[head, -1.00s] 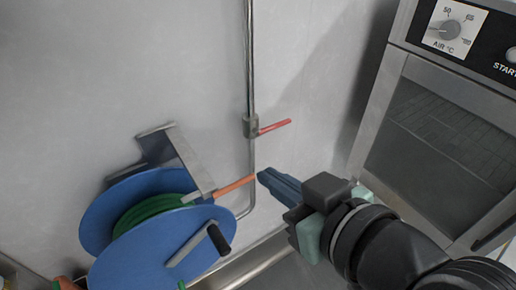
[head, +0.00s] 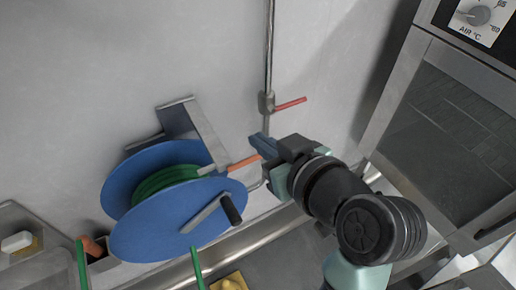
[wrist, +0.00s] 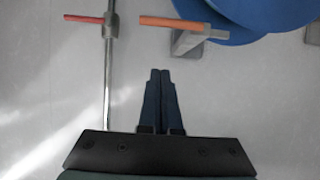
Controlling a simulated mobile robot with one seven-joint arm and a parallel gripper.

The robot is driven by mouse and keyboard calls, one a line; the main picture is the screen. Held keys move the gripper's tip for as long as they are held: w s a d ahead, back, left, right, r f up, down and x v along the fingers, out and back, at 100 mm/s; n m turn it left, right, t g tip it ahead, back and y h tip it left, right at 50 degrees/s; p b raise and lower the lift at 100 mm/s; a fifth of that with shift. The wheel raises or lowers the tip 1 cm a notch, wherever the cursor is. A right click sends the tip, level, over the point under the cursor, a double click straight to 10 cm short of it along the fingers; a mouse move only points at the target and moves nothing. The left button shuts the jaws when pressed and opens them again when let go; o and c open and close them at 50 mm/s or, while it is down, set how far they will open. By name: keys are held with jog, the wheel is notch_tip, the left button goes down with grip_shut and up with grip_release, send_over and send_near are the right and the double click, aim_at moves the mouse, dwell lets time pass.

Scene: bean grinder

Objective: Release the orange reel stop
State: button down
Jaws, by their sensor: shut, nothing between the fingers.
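The orange reel stop (head: 244,162) is a short orange bar beside the blue hose reel (head: 172,232), at the lower end of its grey bracket (head: 207,138). It also shows near the top of the wrist view (wrist: 170,22), lying about level. My gripper (head: 254,138) is shut and empty. In the head view its tips overlap the area just above the bar's right end. In the wrist view the tips (wrist: 160,72) lie below the bar, with a visible gap between. The reel carries green hose (head: 165,180) and a black-handled crank (head: 231,210).
A red valve lever (head: 290,104) sits on a vertical pipe (head: 269,50) right of the reel. An oven-like appliance (head: 455,130) stands at the right. A yellow item (head: 229,282) lies low in front. The wall above the reel is clear.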

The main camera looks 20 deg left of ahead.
aim_at(258, 156)
jog(key=shift+w+a+f+p, duration=0.15)
jog(key=shift+a+f+p, duration=0.1)
jog(key=shift+f, duration=0.6)
jog(key=shift+w+a+f+p, duration=0.1)
jog(key=shift+w+f+p, duration=0.1)
jog(key=shift+f, duration=0.6)
jog(key=shift+w+a+f+p, duration=0.15)
jog(key=shift+a+f+p, duration=0.1)
jog(key=shift+f, duration=0.6)
